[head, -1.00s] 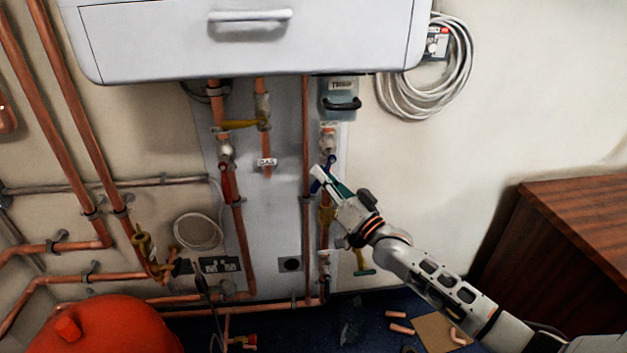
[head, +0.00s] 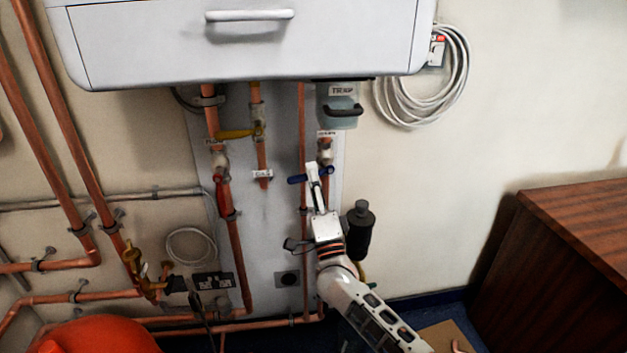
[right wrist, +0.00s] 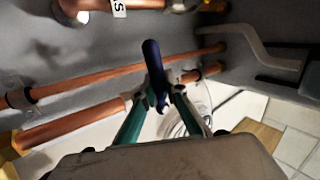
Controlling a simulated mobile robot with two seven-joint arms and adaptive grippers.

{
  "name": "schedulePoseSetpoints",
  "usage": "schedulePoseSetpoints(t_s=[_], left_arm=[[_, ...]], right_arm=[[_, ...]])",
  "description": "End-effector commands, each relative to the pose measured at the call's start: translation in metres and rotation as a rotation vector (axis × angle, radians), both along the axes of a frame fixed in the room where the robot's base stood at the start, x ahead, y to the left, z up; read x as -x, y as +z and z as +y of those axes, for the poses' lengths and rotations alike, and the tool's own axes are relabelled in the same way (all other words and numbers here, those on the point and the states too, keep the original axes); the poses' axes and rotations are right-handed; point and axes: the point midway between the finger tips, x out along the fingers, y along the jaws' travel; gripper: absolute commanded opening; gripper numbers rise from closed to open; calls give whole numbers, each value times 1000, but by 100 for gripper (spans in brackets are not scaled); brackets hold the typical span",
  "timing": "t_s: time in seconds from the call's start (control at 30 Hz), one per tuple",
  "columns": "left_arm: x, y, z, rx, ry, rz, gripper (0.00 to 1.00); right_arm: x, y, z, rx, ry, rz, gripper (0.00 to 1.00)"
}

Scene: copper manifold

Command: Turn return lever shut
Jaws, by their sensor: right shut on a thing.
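The blue return lever (head: 296,180) is on the copper pipe under the right side of the boiler. It lies nearly crosswise to the pipe, its left end slightly lower. My right gripper (head: 313,168) comes up from below and is shut on the lever. In the right wrist view, the blue lever (right wrist: 152,58) stands up between the two fingertips (right wrist: 160,95) of my right gripper. Part of the lever and the valve body is hidden behind the fingers in the head view. My left gripper is not in view.
A red lever (head: 219,182) and a yellow lever (head: 236,133) are on pipes to the left. A grey trap unit (head: 340,103) hangs above the return valve, under the white boiler (head: 150,45). A wooden cabinet (head: 575,230) stands right.

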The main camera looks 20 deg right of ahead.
Motion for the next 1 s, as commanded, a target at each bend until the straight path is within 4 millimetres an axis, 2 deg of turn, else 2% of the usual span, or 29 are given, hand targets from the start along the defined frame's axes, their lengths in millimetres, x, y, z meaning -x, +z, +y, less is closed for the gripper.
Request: schedulePoseSetpoints(t_s=[0.4, 0.93, 0.97, 1.0], left_arm=[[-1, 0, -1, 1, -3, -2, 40], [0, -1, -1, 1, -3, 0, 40], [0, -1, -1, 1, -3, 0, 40], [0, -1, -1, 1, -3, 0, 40]], right_arm=[[0, 9, -1, -179, -2, -53, 0], [0, 14, -1, -207, 1, -66, 0], [0, 14, -1, -207, 1, -66, 15], [0, 14, -1, -206, 0, -66, 25]])
